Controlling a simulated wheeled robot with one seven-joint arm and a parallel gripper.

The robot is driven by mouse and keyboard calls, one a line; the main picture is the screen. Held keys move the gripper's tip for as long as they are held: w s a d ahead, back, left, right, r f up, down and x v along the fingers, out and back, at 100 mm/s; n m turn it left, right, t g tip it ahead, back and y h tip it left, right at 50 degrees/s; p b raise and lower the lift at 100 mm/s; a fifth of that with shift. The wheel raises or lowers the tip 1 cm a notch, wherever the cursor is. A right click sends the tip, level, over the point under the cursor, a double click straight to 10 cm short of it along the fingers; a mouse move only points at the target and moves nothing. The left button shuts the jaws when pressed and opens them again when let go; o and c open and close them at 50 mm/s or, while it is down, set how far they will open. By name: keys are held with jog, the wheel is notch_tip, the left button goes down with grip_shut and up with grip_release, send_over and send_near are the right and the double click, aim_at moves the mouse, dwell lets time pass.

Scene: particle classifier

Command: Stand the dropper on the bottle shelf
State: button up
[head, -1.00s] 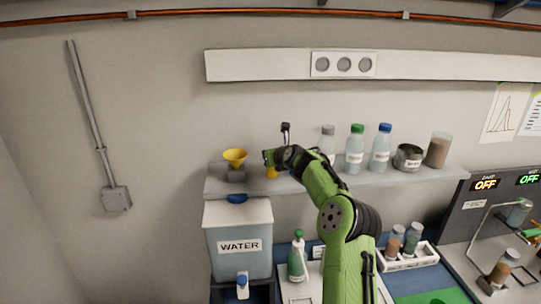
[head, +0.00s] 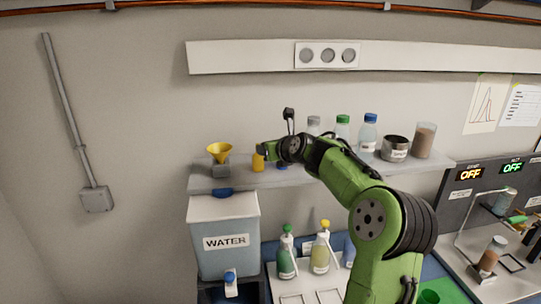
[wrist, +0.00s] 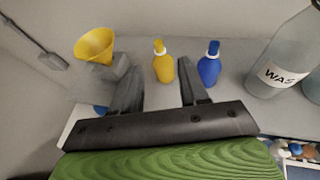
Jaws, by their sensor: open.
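A small yellow dropper (head: 258,162) with a white collar and yellow tip stands upright on the bottle shelf (head: 207,181); it also shows in the wrist view (wrist: 163,67). A similar blue dropper (wrist: 209,66) stands just right of it and is mostly hidden by my gripper in the head view (head: 282,167). My gripper (wrist: 158,84) is open and empty. In the wrist view the yellow dropper appears beyond the gap between the fingers, apart from both.
A yellow funnel (head: 219,152) in a grey holder stands left of the droppers. Several capped bottles, including a blue-capped one (head: 368,134), a dark pot (head: 395,148) and a brown-filled beaker (head: 424,141) stand right. A water tank (head: 224,240) and squeeze bottles (head: 320,250) are below.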

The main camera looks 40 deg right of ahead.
jog(key=shift+s+a+r, duration=0.15)
jog(key=shift+s+r, duration=0.05)
jog(key=shift+s, duration=0.15)
jog(key=s+a+f+n+g, duration=0.1)
jog(key=s+a+n+g, duration=0.15)
jog(key=a+n, duration=0.4)
jog(key=s+a+f+n+g+y, duration=0.1)
jog(key=s+a+n, duration=0.2)
jog(key=a+n, duration=0.35)
jog(key=s+a+f+n+g, duration=0.1)
jog(key=s+a+f+n, duration=0.2)
jog(key=a, duration=0.5)
jog(key=s+a+f+n+g, duration=0.1)
jog(key=s+a+f+n, duration=0.1)
jog(key=s+n, duration=0.9)
jog(key=s+a+f+n+g+y, duration=0.1)
jog(key=s+a+n, duration=0.4)
jog(key=s+n, duration=0.5)
jog(key=s+f+g, duration=0.1)
jog(key=s+f, duration=0.1)
jog(key=s, duration=0.5)
jog(key=shift+f+n, duration=0.15)
jog(key=shift+n, duration=0.25)
